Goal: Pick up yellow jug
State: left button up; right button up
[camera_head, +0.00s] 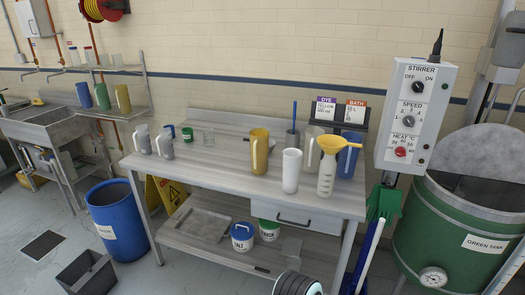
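A yellow jug (259,152) stands upright on the grey work table (225,172), near the middle, with its handle towards the left. A white cylinder (291,170) stands in front of it to the right, apart from it. A second yellow jug (123,98) stands on the wall shelf at the far left, beside a green jug (102,97) and a blue jug (84,95). Neither of my grippers shows in the head view, so their position and state are hidden.
Right of the yellow jug stand a bottle with a yellow funnel (328,170), a clear jug and a blue jug (350,154). Clear jugs (142,138) stand at the table's left end. A stirrer control box (415,117) and green tank (450,235) are at right.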

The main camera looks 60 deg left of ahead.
aim_at(258, 154)
jog(key=j, duration=0.35)
jog(key=k+j+z, duration=0.15)
jog(key=j, duration=0.6)
jog(key=k+j, duration=0.1)
jog(key=j, duration=0.35)
jog(key=k+j, duration=0.1)
jog(key=j, duration=0.35)
jog(key=k+j+z, duration=0.1)
jog(key=j, duration=0.35)
jog(key=k+j, duration=0.1)
jog(key=j, duration=0.35)
jog(key=k+j, duration=0.1)
jog(key=j, duration=0.3)
jog(key=z, duration=0.05)
